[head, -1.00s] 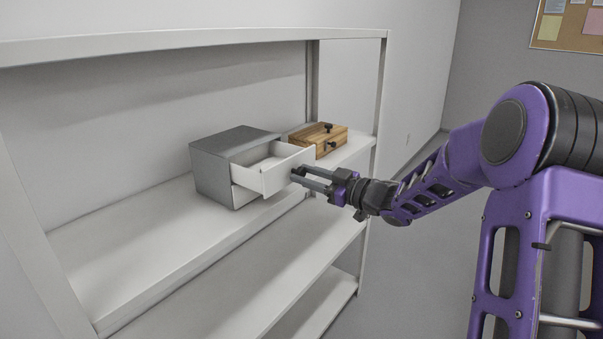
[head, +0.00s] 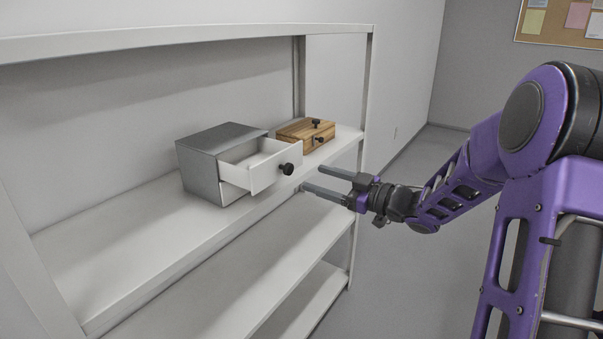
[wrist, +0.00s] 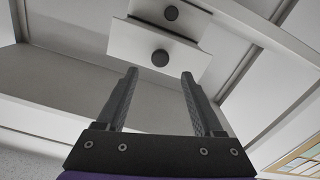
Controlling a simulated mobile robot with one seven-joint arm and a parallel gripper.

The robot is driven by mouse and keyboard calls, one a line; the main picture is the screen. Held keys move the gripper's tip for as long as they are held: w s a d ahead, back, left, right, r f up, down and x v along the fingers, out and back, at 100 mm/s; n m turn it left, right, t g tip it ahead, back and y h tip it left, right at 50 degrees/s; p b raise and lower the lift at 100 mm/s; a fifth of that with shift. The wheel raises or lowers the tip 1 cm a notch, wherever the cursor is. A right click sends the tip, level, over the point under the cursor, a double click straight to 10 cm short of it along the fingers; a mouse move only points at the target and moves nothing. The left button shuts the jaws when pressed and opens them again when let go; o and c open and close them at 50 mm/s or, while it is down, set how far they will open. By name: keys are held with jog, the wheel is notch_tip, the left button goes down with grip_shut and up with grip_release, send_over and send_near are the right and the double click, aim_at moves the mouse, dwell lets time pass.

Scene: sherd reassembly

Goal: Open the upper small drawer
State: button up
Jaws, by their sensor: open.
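The grey small-drawer cabinet (head: 200,172) stands on the shelf. Its upper small drawer (head: 262,172) is pulled well out, and its white interior shows. The dark round knob (head: 287,168) on its front is free of my gripper. My gripper (head: 313,178) is open and empty, in front of and apart from the knob. In the wrist view the drawer front (wrist: 125,45) and its knob (wrist: 160,58) lie beyond and between my open fingers. A second knob (wrist: 171,13) shows behind it on another front.
A wooden box (head: 296,137) with dark knobs sits on the shelf behind the cabinet, to the right. The white shelf board (head: 110,235) is bare to the left. A shelf post (head: 362,105) stands at the right end. Another board (head: 215,300) lies below.

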jog(key=v, duration=0.9)
jog(key=shift+s+d, duration=0.25)
